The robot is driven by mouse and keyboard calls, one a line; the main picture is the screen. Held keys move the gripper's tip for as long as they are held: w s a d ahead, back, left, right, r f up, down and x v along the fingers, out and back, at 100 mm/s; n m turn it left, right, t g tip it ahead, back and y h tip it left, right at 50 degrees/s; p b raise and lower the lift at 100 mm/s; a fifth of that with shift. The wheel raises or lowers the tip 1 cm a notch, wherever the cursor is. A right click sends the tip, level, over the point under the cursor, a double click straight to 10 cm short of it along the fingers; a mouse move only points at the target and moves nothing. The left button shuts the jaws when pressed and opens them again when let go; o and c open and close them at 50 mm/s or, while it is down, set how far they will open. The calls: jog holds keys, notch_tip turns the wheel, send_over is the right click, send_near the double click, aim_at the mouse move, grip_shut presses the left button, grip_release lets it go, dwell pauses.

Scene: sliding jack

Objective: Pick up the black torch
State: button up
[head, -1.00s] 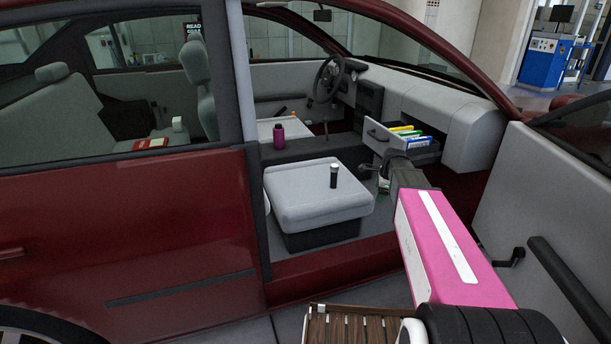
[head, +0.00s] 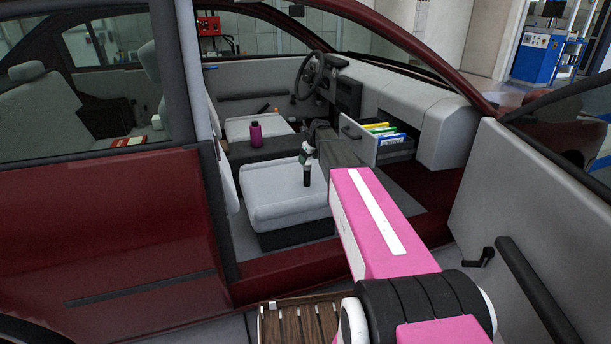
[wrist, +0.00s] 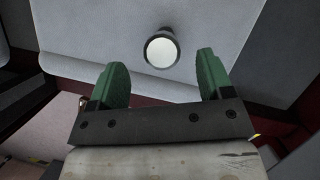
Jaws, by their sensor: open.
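The black torch (head: 307,176) stands upright on the grey front seat (head: 265,200) of the car. In the wrist view its pale round top (wrist: 161,52) shows from above, with a dark rim. In the wrist view my gripper's two green fingers (wrist: 161,80) are open and empty. The torch lies beyond the fingertips there, roughly midway between them, apart from both.
A purple bottle (head: 256,134) stands on the centre console. The car's door frame (head: 190,120) and open door (head: 535,200) flank the opening. A wooden slatted crate (head: 300,322) is in front.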

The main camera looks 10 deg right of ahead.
aim_at(307, 163)
jog(key=shift+x, duration=3.1)
jog(key=shift+d, duration=0.15)
jog(key=shift+c, duration=0.3)
jog(key=c, duration=1.1)
